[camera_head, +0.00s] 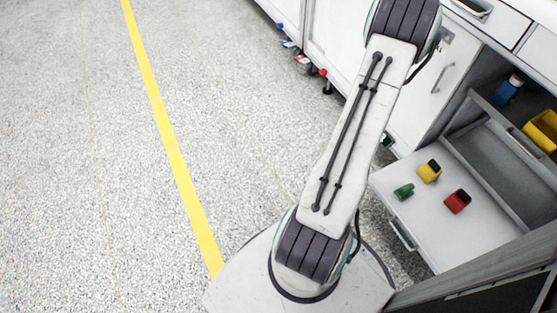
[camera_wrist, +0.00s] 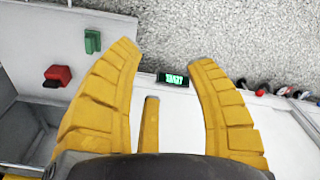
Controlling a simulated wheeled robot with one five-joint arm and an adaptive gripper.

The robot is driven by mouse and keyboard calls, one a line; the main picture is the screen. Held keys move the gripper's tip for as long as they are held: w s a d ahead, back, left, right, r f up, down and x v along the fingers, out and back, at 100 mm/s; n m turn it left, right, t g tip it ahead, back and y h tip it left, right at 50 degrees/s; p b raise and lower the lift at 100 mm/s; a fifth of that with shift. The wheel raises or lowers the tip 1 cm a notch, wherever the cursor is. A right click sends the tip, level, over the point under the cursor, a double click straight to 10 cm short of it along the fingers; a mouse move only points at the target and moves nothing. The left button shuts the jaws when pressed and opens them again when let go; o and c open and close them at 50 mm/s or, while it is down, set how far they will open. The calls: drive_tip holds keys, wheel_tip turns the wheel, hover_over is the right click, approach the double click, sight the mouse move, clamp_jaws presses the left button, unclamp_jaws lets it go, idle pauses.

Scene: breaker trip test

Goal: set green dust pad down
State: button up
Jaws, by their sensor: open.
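A small green piece, which looks like the green dust pad (camera_head: 404,191), rests on the pale pull-out surface (camera_head: 412,222) near its left edge. It also shows in the wrist view (camera_wrist: 92,41), left of and apart from my left finger. My gripper (camera_wrist: 165,57) has its yellow fingers spread wide, with nothing held between the tips. A small black display with green digits (camera_wrist: 173,78) shows beyond and between the fingers. In the head view my gripper is hidden behind my arm.
A yellow block (camera_head: 429,171) and a red block (camera_head: 457,201) sit near the green piece. A grey tray compartment (camera_head: 490,150), a blue item (camera_head: 508,90) and a yellow bin (camera_head: 542,130) are at the right. White cabinets (camera_head: 335,40) stand behind. Open floor lies left.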

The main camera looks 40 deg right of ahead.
drive_tip(key=w+a+r+n+t, duration=0.1)
drive_tip(key=w+a+r+n, duration=0.45)
drive_tip(key=a, duration=0.65)
drive_tip(key=w+a+r+n, duration=0.2)
drive_tip(key=w+a+r, duration=0.5)
drive_tip(key=a, duration=0.5)
drive_tip(key=s+a+r+n, duration=0.2)
drive_tip(key=s+a+n, duration=0.2)
drive_tip(key=a, duration=0.6)
drive_tip(key=s+a+r+n+t, duration=0.1)
drive_tip(key=s+a+r+n, duration=0.1)
drive_tip(key=s+a, duration=0.6)
drive_tip(key=shift+a+n+y, duration=0.3)
drive_tip(key=shift+a+n, duration=0.55)
drive_tip(key=shift+a, duration=0.1)
